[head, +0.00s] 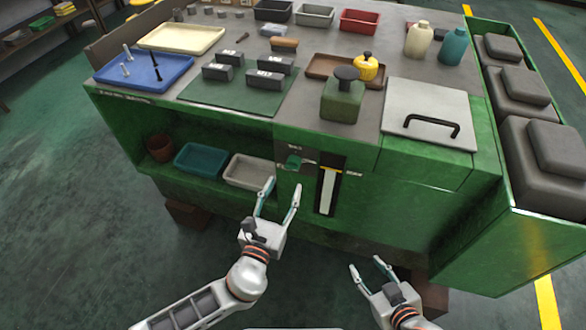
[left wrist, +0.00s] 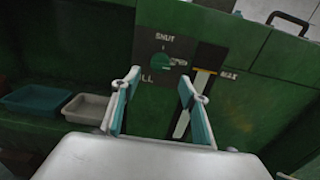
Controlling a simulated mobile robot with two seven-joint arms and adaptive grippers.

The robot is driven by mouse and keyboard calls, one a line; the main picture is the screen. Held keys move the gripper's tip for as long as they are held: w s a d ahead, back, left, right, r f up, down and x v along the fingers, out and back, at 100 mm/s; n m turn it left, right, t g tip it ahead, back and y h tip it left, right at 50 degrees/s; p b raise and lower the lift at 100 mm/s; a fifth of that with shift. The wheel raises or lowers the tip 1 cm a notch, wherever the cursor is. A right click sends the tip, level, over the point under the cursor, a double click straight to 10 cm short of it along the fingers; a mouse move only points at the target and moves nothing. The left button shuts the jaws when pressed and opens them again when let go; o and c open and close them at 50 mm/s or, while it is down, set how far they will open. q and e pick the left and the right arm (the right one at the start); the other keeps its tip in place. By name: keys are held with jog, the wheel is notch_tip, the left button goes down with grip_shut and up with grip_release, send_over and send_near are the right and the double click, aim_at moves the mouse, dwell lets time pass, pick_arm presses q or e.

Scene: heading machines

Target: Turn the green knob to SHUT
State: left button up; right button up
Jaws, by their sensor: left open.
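The green knob (head: 293,162) sits on a dark panel on the green machine front, with small white lettering around it. In the left wrist view the knob (left wrist: 160,60) has a grey handle pointing right, and "SHUT" is printed above it. "ILL" shows at its lower left, the rest hidden behind a finger. My left gripper (head: 281,191) is open and empty, in front of and below the knob, apart from it. It also shows in the left wrist view (left wrist: 160,85), its fingers framing the knob. My right gripper (head: 367,268) is open and empty, low at the right.
A level gauge (head: 327,190) with a "MAX" mark stands right of the knob. Left of it, an open shelf holds a grey tray (head: 250,172) and a teal tray (head: 201,159). A black-handled lid (head: 428,100) lies on the top. The floor in front is clear.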

aim_at(291, 169)
pick_arm(q)
jog(key=x, duration=0.7)
jog(key=shift+w, duration=0.15)
jog(key=c, duration=1.1)
